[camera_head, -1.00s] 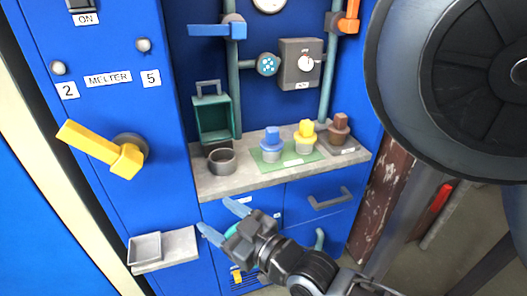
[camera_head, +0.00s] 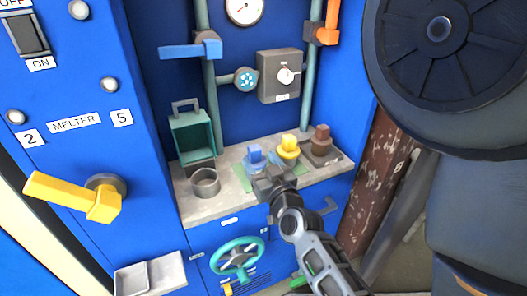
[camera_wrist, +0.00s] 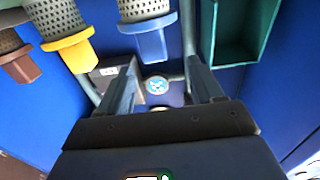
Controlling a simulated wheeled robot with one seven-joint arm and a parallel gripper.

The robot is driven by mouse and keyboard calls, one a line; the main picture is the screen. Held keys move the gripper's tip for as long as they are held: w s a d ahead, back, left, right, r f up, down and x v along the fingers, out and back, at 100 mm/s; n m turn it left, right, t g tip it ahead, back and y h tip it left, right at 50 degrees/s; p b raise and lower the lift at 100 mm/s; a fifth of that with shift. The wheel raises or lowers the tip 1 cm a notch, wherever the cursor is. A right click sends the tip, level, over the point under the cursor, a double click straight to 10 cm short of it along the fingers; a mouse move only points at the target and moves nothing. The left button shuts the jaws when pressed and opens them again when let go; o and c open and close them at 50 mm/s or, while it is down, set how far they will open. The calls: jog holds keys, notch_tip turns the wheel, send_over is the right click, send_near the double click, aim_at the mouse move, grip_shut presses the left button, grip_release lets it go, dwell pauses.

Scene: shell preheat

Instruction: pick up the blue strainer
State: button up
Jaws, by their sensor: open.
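The blue strainer (camera_head: 254,155) stands on the grey shelf, at the left end of a row of three strainers. In the wrist view, which looks upside down, the blue strainer (camera_wrist: 151,43) shows its blue handle and perforated grey basket at the top, just beyond the fingertips. My gripper (camera_head: 264,178) is directly in front of the blue strainer and hides its lower part in the head view. In the wrist view my gripper (camera_wrist: 161,68) is open, with nothing between its fingers. The handle lies roughly in line with the gap, and I see no contact.
The yellow strainer (camera_head: 288,147) and brown strainer (camera_head: 321,140) stand close to the right. A grey cup (camera_head: 205,183) and green box (camera_head: 192,136) are to the left. A blue lever (camera_head: 190,50) and a grey control box (camera_head: 279,77) are on the wall above.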

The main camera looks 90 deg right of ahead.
jog(key=shift+s+d+r, duration=0.15)
jog(key=shift+s+d, duration=0.15)
jog(key=shift+d, duration=0.2)
jog(key=shift+w+d, duration=0.1)
jog(key=shift+d, duration=0.3)
jog(key=shift+p+x, duration=0.6)
jog(key=shift+x, duration=2.85)
jog(key=shift+w+a, duration=0.15)
jog(key=shift+c, duration=0.3)
grip_shut()
